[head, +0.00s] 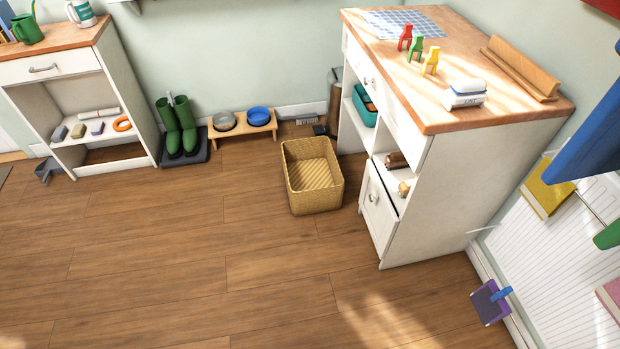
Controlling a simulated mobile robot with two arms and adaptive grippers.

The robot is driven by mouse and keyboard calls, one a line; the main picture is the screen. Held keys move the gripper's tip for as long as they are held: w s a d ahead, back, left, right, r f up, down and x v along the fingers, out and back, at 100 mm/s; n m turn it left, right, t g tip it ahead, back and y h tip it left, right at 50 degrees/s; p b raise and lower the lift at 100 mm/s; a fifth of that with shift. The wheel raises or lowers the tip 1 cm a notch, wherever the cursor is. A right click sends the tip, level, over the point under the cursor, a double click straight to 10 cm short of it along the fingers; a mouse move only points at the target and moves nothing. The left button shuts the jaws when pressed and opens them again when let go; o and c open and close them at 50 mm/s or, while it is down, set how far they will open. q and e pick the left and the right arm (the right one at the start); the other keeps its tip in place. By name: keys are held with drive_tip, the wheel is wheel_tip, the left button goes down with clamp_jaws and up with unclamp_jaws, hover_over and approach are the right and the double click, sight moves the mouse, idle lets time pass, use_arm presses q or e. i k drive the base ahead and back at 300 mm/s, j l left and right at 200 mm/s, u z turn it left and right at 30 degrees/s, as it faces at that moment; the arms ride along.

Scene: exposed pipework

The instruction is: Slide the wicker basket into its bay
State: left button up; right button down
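The wicker basket (314,200) stands upright and empty on the wooden floor, in front of the left end of the right-hand white cabinet (470,190). That cabinet has an open lower space (349,136) beside the basket, under a shelf with a teal bin (364,108). The left-hand white cabinet (137,95) also has an open space at its bottom (112,154). I cannot tell from the picture which of these spaces is the basket's bay. Neither of my grippers is in view.
Green boots (180,130) on a dark tray and a stand with two bowls (242,128) line the back wall. A small door (379,208) closes the right cabinet's lower front. A purple item (490,303) is at lower right. The floor (190,260) before the basket is clear.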

sight(315, 180)
drive_tip(key=i+j+z, duration=0.15)
drive_tip(key=i, duration=0.3)
drive_tip(key=i+j+z, duration=0.15)
drive_tip(key=i, duration=0.25)
drive_tip(key=i+j+z, duration=0.15)
drive_tip(key=i+j, duration=0.2)
drive_tip(key=i, duration=0.05)
